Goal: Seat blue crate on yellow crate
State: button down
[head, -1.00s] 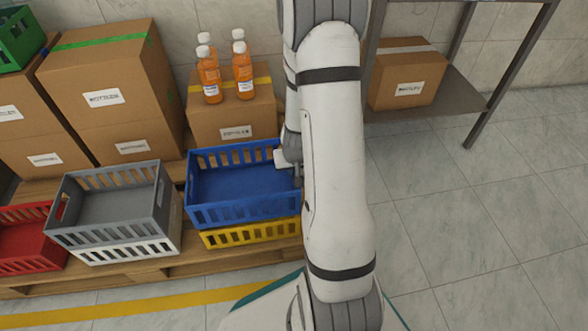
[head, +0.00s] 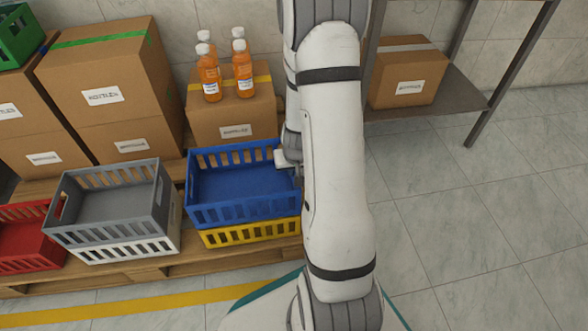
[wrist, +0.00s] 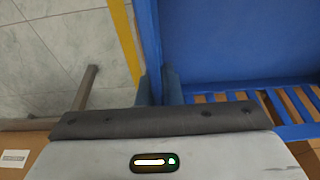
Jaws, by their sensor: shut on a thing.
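The blue crate (head: 243,209) is empty and sits directly above the yellow crate (head: 250,234) in the head view. Its front bottom edge appears to meet the yellow rim, roughly level and lined up. I cannot tell whether it is fully seated. My gripper (head: 296,170) is at the blue crate's right wall, mostly hidden behind my arm in the head view. In the wrist view my gripper (wrist: 158,88) has its fingers on either side of the blue crate's wall (wrist: 148,35), shut on it. A strip of the yellow crate (wrist: 125,40) shows beside that wall.
A grey crate (head: 75,222) on a white crate (head: 135,251) stands left, with a red crate (head: 20,264) beyond. All rest on a wooden pallet (head: 190,268). A box (head: 235,118) with several orange bottles (head: 209,76) stands behind. Floor at right is clear.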

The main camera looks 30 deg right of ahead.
jog(key=shift+f+b, duration=0.55)
jog(key=shift+f, duration=0.1)
dwell(0.8)
jog(key=c, duration=1.5)
grip_release()
jog(key=p+v, duration=0.6)
jog(key=v, duration=0.2)
